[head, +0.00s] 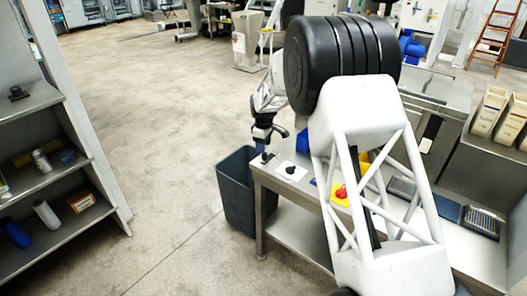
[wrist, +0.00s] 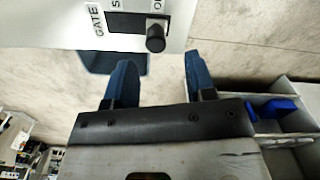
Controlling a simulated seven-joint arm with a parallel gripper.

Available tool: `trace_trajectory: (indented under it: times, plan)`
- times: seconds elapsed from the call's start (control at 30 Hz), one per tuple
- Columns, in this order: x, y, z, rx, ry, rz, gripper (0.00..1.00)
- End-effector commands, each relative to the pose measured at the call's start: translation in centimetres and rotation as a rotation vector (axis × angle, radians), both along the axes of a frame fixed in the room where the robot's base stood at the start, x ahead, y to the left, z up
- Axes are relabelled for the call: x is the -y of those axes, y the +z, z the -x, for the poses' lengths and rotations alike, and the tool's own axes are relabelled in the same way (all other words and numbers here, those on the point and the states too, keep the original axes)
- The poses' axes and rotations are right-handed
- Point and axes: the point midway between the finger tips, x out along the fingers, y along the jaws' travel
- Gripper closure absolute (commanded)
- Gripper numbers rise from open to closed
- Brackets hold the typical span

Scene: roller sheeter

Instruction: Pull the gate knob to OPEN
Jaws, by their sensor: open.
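The gate knob (wrist: 156,36) is a short black cylinder at the right end of a dark slot in a white panel (wrist: 75,25), in the wrist view. The panel reads GATE; two more labels are cut off at the top edge, an S by the slot's left part and an O by the knob. My gripper (wrist: 160,65) is open, its two blue fingers wide apart and empty. The knob shows beyond the fingertips, not visibly between them. In the head view my gripper (head: 263,148) is over the left end of the metal bench (head: 262,183).
A black knob (head: 290,170) stands on a white plate on the bench. A red emergency button (head: 341,191) sits on a yellow base farther right. A dark bin (head: 236,190) stands at the bench's left end. Shelves (head: 62,170) stand far left; the floor between is clear.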

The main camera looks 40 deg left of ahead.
Motion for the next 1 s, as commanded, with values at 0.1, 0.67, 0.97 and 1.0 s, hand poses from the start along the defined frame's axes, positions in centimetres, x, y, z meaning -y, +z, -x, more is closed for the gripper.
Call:
trace_trajectory:
  times: [0.1,0.67,0.97,1.0]
  plan:
    - [0.0,1.3,0.0,-0.001,0.000,0.001,0.50]
    - [0.0,2.7,0.1,-0.001,0.000,0.001,0.50]
    - [0.0,2.7,0.1,-0.001,0.000,0.001,0.50]
    - [0.0,2.7,0.1,-0.001,0.000,0.001,0.50]
